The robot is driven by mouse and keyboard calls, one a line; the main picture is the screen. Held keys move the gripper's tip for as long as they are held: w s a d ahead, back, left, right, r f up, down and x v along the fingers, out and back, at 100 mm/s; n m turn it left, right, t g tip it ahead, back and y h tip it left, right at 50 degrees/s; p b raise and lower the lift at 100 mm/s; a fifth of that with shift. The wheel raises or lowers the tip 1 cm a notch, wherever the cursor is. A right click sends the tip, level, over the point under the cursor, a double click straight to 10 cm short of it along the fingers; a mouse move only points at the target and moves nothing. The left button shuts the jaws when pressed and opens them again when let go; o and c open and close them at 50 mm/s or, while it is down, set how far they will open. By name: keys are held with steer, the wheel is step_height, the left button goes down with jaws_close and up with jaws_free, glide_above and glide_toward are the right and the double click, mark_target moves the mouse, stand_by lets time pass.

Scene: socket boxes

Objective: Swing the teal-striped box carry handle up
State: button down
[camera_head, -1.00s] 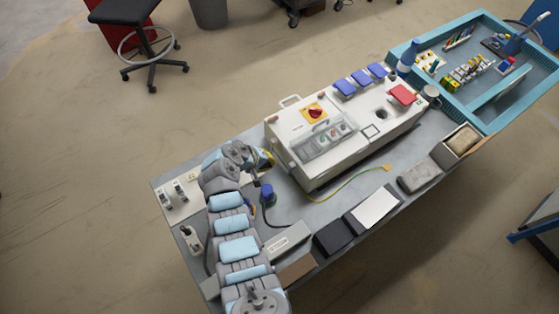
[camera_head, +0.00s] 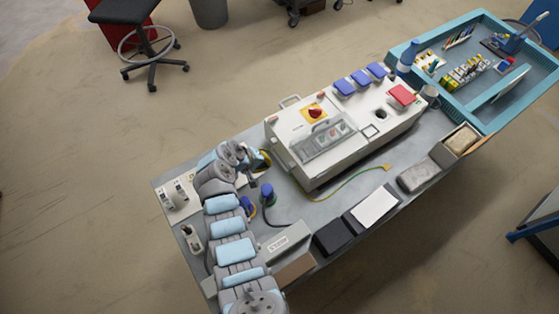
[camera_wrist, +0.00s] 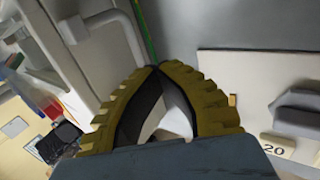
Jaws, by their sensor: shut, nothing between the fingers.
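The large pale box (camera_head: 302,157) stands mid-table, with a red rotary switch and a clear-covered socket panel. I cannot make out a teal stripe on it in the head view. A pale carry handle (camera_head: 290,100) shows at its far left edge. In the wrist view a bent whitish bar handle (camera_wrist: 112,17) stands out from the pale box wall (camera_wrist: 92,62), just beyond and left of my fingers. A thin green line (camera_wrist: 146,32) runs beside it. My gripper (camera_wrist: 156,70) has its yellow ribbed fingertips together, with nothing between them. It is near the box's left end (camera_head: 264,158), apart from the handle.
A blue plug (camera_head: 267,192) stands close to my wrist, and a yellow-green cable (camera_head: 345,180) lies along the box's front. A plate with switches (camera_head: 180,192) lies at the table's left. Dark and pale blocks line the front edge; a teal tray (camera_head: 478,112) is at far right.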

steer(key=shift+s+a+r+p, duration=0.45)
steer(key=shift+a+r+p, duration=0.1)
steer(key=shift+a+r, duration=0.2)
steer(key=shift+s+a+r+p, duration=0.4)
steer(key=shift+a+r+p, duration=0.1)
steer(key=shift+a+r, duration=0.25)
steer(key=shift+f, duration=0.15)
steer(key=shift+a+r, duration=0.15)
steer(key=shift+r, duration=0.05)
steer(key=a+p+v, duration=0.1)
steer(key=p+v, duration=0.2)
steer(key=v, duration=0.3)
steer(key=shift+s+f, duration=0.3)
steer(key=shift+f, duration=0.1)
stand_by(1.1)
steer(key=shift+d, duration=0.1)
steer(key=shift+r, duration=0.15)
steer(key=p+v, duration=0.4)
steer(key=v, duration=0.3)
steer(key=shift+a, duration=0.35)
stand_by(1.5)
steer(key=shift+s+r, duration=0.2)
steer(key=shift+r, duration=0.05)
steer(key=shift+p+v, duration=1)
steer(key=shift+v, duration=0.6)
